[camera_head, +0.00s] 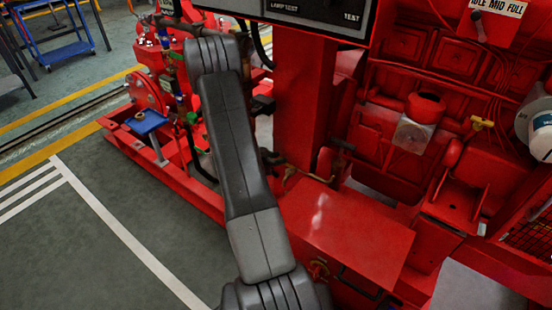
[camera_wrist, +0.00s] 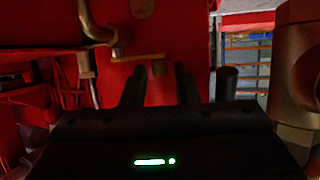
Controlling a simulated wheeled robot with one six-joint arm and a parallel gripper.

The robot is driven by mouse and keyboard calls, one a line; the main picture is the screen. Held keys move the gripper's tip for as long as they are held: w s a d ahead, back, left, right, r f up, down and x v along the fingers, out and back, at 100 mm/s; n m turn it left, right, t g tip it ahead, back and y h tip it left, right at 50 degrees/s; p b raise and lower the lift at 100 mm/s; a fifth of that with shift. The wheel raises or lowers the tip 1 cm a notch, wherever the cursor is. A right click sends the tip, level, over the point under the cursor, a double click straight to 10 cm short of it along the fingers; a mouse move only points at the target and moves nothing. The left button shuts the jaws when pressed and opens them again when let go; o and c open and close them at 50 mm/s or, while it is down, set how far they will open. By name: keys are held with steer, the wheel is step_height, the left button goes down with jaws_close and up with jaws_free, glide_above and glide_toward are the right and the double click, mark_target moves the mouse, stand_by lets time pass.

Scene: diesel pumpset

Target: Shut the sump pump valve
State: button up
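In the wrist view, a brass-coloured lever (camera_wrist: 138,57) lies roughly level in front of a red surface, just beyond my fingertips. It appears to be the valve handle, but I cannot read any label. A bent brass-coloured pipe (camera_wrist: 92,22) stands at its upper left. My gripper (camera_wrist: 161,72) has its two dark fingers apart, on either side of the lever's right end. Whether they touch it I cannot tell. In the head view my arm hides the gripper, and I cannot make out the lever there.
A thick metallic cylinder (camera_wrist: 298,70) stands close at the right of the wrist view, and a short dark post (camera_wrist: 227,82) is right of my fingers. In the head view, the red engine (camera_head: 440,90) and red box (camera_head: 350,230) crowd the right; floor (camera_head: 90,235) is clear at left.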

steer(key=shift+o, duration=0.5)
steer(key=p+v, duration=0.3)
steer(key=v, duration=1)
steer(key=shift+s+a+r, duration=0.2)
steer(key=shift+s+a, duration=0.05)
steer(key=b+x, duration=0.3)
steer(key=x, duration=1)
steer(key=shift+w+d+f+b, duration=0.2)
steer(key=shift+d+b, duration=0.05)
steer(key=shift+b, duration=0.1)
